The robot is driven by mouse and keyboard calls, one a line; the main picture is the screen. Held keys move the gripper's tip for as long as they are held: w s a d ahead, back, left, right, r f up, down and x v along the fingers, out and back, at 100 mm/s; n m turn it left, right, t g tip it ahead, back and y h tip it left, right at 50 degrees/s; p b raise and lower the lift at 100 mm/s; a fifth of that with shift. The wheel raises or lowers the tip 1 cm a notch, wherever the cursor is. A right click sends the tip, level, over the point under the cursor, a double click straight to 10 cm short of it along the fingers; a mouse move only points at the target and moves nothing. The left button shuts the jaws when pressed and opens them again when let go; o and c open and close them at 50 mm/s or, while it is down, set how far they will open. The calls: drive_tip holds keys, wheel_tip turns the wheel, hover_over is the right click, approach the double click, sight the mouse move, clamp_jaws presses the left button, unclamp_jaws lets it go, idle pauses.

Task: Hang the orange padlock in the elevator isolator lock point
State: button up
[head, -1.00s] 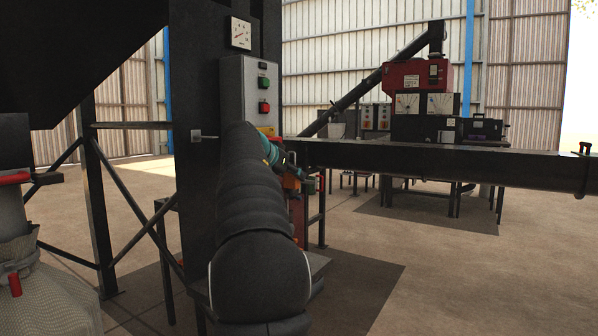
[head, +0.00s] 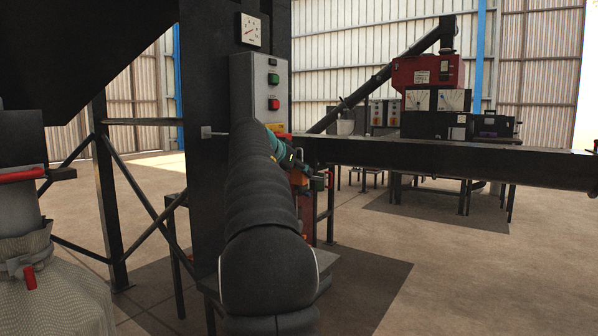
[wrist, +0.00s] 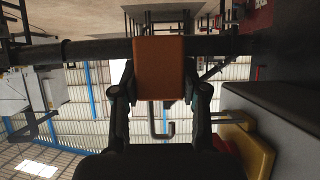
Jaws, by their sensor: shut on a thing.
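My gripper (wrist: 160,90) is shut on the orange padlock (wrist: 158,66), with one finger on each side of its body. The padlock's metal shackle (wrist: 154,124) shows as a hook shape with a free end. A yellow and red part (wrist: 248,142), seemingly the isolator, is at the right of the wrist view, apart from the padlock. In the head view the yellow and red part (head: 276,127) sits low on the grey control box, mostly hidden behind my arm. My gripper (head: 298,165) is just right of it. The lock point itself cannot be made out.
The grey control box (head: 245,75) with green and red buttons is mounted on a dark column (head: 200,70), below a gauge (head: 250,30). A long dark beam (head: 440,160) runs to the right. A red and black machine (head: 428,75) stands farther back. Open floor (head: 450,270) lies at right.

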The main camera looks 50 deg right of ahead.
drive_tip(key=shift+w, duration=0.1)
drive_tip(key=shift+w+a+p, duration=0.1)
drive_tip(key=shift+w+p, duration=0.7)
drive_tip(key=shift+w, duration=0.6)
drive_tip(key=shift+w, duration=0.15)
idle(0.5)
drive_tip(key=shift+w+a+p, duration=0.1)
drive_tip(key=shift+w+p, duration=0.3)
drive_tip(key=shift+w, duration=0.15)
drive_tip(key=shift+f, duration=0.1)
drive_tip(key=shift+f+b, duration=0.6)
drive_tip(key=shift+b, duration=0.05)
idle(0.6)
